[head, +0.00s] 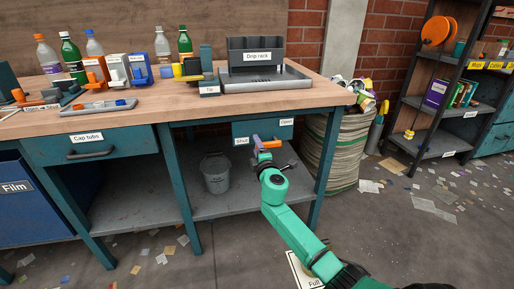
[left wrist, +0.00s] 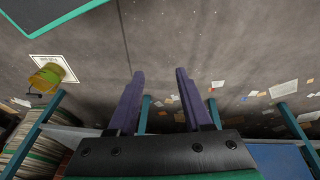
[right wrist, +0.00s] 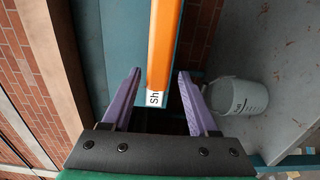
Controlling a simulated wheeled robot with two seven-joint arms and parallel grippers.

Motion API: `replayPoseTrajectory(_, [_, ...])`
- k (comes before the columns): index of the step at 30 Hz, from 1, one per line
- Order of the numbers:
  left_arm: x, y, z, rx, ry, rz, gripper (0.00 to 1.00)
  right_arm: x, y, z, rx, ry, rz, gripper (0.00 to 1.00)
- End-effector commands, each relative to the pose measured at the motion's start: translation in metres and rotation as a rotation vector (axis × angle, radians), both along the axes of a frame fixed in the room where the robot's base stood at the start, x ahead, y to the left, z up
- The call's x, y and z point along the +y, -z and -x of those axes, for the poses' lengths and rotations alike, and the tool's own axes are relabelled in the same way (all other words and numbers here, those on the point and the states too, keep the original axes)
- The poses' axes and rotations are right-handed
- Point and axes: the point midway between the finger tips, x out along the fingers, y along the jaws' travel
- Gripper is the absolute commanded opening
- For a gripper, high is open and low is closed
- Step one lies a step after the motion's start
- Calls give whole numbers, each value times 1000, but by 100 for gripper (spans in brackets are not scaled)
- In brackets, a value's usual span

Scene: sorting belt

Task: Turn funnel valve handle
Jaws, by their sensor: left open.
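The orange valve handle (head: 270,144) is at the front of the workbench, below the top, between the "Shut" label (head: 241,141) and the "Open" label (head: 286,122). In the right wrist view the orange handle (right wrist: 164,45) runs down to a point between my right fingers, its end next to a "Sh…" label (right wrist: 154,98). My right gripper (right wrist: 160,74) is open, with a gap on each side of the bar; whether the fingertips reach past it I cannot tell. The funnel is not clearly seen. My left gripper (left wrist: 159,72) is open and empty, over the floor.
The workbench (head: 150,118) carries bottles, boxes and a drip rack (head: 257,55). A grey bucket (head: 216,172) stands on its lower shelf, left of my right arm. A striped sack (head: 335,150) and a shelving unit (head: 440,110) stand to the right. Litter lies on the floor.

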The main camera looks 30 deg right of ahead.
Motion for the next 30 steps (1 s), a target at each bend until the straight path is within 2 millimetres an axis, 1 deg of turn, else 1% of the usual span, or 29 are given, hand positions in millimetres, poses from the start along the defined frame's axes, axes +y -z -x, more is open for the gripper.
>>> replayPoseTrajectory(5, [0, 0, 0, 1, 0, 0, 50, 0, -1, 1, -2, 0, 0, 60])
replayPoseTrajectory(8, [4, -5, 3, 21, -3, -12, 50, 2, -2, 7, -1, 0, -1, 60])
replayPoseTrajectory(11, [14, -18, 11, 69, -17, -39, 50, 8, -2, 21, 0, -2, -1, 60])
replayPoseTrajectory(12, [19, -24, 16, 96, -24, -53, 50, 11, -3, 29, 0, -2, -2, 60])
replayPoseTrajectory(14, [20, -15, 16, 107, -26, -57, 50, 15, -1, 42, 1, -2, -3, 60])
replayPoseTrajectory(19, [20, 4, 11, 110, -33, -62, 50, 31, -2, 88, 2, -1, -3, 60])
replayPoseTrajectory(21, [20, 7, 10, 110, -34, -63, 50, 37, 0, 106, 3, -1, -2, 60])
replayPoseTrajectory(24, [20, 9, 10, 108, -34, -63, 50, 44, 0, 125, 0, 0, -2, 60])
replayPoseTrajectory(27, [20, 9, 10, 108, -34, -63, 50, 47, 0, 135, 1, 1, -1, 60])
replayPoseTrajectory(30, [20, 9, 10, 108, -34, -63, 50, 48, -1, 138, -1, 1, -1, 60])
